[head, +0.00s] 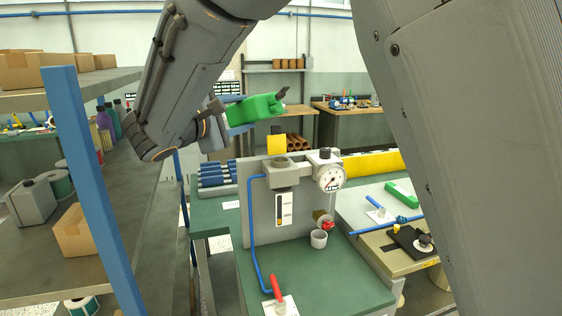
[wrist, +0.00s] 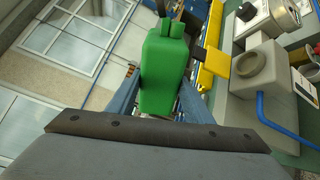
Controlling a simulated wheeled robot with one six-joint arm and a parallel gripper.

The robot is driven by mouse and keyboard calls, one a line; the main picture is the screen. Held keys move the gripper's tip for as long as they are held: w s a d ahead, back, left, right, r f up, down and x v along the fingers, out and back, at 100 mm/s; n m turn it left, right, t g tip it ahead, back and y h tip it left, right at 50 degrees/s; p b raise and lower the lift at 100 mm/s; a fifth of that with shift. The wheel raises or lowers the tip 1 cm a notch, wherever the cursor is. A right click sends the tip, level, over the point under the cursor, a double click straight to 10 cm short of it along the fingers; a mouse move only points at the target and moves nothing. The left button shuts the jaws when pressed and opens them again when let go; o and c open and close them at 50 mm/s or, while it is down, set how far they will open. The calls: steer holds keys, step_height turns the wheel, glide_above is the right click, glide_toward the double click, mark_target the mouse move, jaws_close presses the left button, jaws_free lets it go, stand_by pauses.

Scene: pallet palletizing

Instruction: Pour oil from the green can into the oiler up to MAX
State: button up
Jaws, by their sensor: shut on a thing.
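The green can (head: 258,108) is held by my gripper (head: 228,114), which is shut on it. The can lies tilted in the air, with a dark spout at its upper right end. It also fills the middle of the wrist view (wrist: 164,70). The oiler (head: 280,170) is a grey block with a round opening, below and slightly right of the can and apart from it. Its opening also shows in the wrist view (wrist: 262,67). A yellow flap (head: 277,145) stands upright behind the opening. The sight gauge (head: 279,209) is on the panel below; its level is too small to read. No oil stream is visible.
A round pressure gauge (head: 329,178) sits right of the oiler. A blue pipe (head: 252,230) runs down the panel's left side to a red-handled valve (head: 276,288). A blue shelf post (head: 92,190) stands at left.

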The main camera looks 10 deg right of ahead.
steer(key=shift+r+m+b, duration=0.2)
steer(key=shift+m+b, duration=0.2)
steer(key=shift+b, duration=0.35)
stand_by(2.3)
steer(key=n+p, duration=0.1)
steer(key=p, duration=0.2)
steer(key=shift+r, duration=0.2)
steer(key=n+p, duration=0.2)
steer(key=f+n+p, duration=0.1)
steer(key=shift+s+d+g, duration=0.25)
steer(key=shift+s+g, duration=0.05)
steer(key=shift+g, duration=0.1)
steer(key=shift+r+n+p, duration=0.1)
steer(key=shift+n+p, duration=0.4)
steer(key=shift+p, duration=0.35)
steer(key=shift+s, duration=0.1)
steer(key=shift+f, duration=0.2)
